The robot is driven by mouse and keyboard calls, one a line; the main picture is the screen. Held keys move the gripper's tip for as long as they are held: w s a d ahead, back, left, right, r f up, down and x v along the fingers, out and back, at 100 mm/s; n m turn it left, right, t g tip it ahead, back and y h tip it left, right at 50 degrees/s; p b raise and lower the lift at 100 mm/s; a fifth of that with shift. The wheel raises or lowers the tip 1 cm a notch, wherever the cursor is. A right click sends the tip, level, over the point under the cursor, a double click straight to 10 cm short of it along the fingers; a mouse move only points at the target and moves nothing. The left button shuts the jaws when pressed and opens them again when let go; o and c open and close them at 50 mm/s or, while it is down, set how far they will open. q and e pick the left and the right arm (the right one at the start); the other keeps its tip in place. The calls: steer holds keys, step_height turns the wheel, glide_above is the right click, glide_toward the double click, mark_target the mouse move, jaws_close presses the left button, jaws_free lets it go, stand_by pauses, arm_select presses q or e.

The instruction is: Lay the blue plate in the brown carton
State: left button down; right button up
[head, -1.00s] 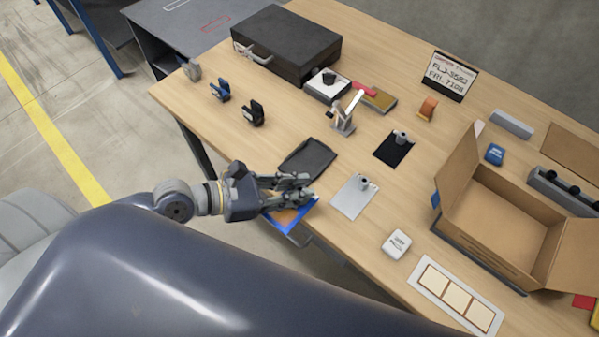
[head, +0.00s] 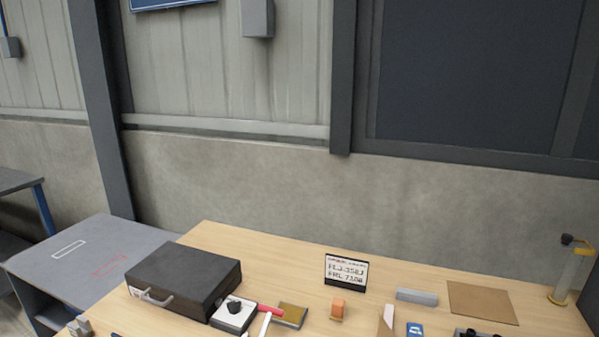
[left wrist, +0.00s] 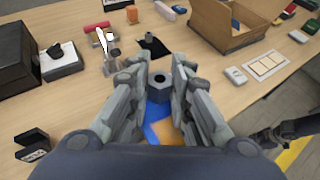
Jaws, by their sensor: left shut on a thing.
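In the left wrist view, my left gripper (left wrist: 160,100) is shut on the blue plate (left wrist: 157,131), which shows blue with an orange-tan patch between and below the fingers. Much of the plate is hidden by the fingers. The brown carton (left wrist: 224,42) stands open on the table at the upper right, apart from the gripper.
A black case (head: 183,279) stands at the table's left. A dial box (head: 234,315), a sign (head: 345,272), an orange block (head: 337,308) and a grey bar (head: 417,296) stand along the back. A white box (left wrist: 236,75) and a framed panel (left wrist: 266,65) lie near the carton.

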arm_select(q)
steer(key=shift+s+a+r, duration=0.1)
steer(key=shift+a+r, duration=0.15)
steer(key=shift+r, duration=0.3)
steer(key=shift+a+r, duration=0.25)
steer(key=shift+r, duration=0.3)
steer(key=shift+f, duration=0.1)
stand_by(0.4)
